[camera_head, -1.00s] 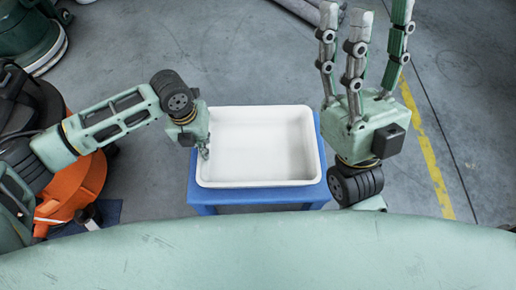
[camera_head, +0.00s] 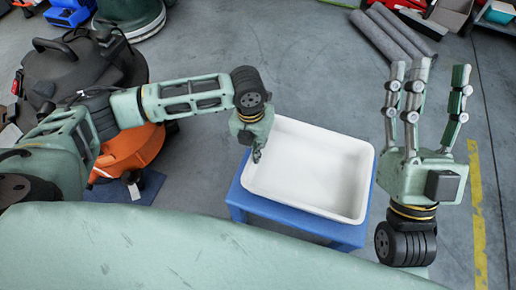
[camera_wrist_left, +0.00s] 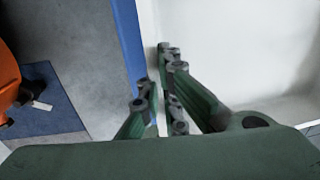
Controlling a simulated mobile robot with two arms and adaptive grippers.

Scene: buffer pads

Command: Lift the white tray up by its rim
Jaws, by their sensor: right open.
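The white tray (camera_head: 318,210) is a shallow rectangular pan, empty, over a small blue table (camera_head: 300,222) in the head view. My left gripper (camera_head: 257,154) is at the tray's left rim, fingers pointing down. In the left wrist view, its fingers (camera_wrist_left: 163,90) are close together on both sides of the white tray's wall (camera_wrist_left: 149,40), and the gripper looks shut on it. I cannot tell whether the tray is clear of the tabletop. My right gripper (camera_head: 425,85) is open and empty, fingers pointing up, to the right of the tray and apart from it.
An orange and black machine (camera_head: 130,150) stands left of the table, under my left arm. Grey rolls (camera_head: 390,40) lie on the floor behind. A yellow line (camera_head: 478,215) runs along the floor at right. The floor just behind the tray is clear.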

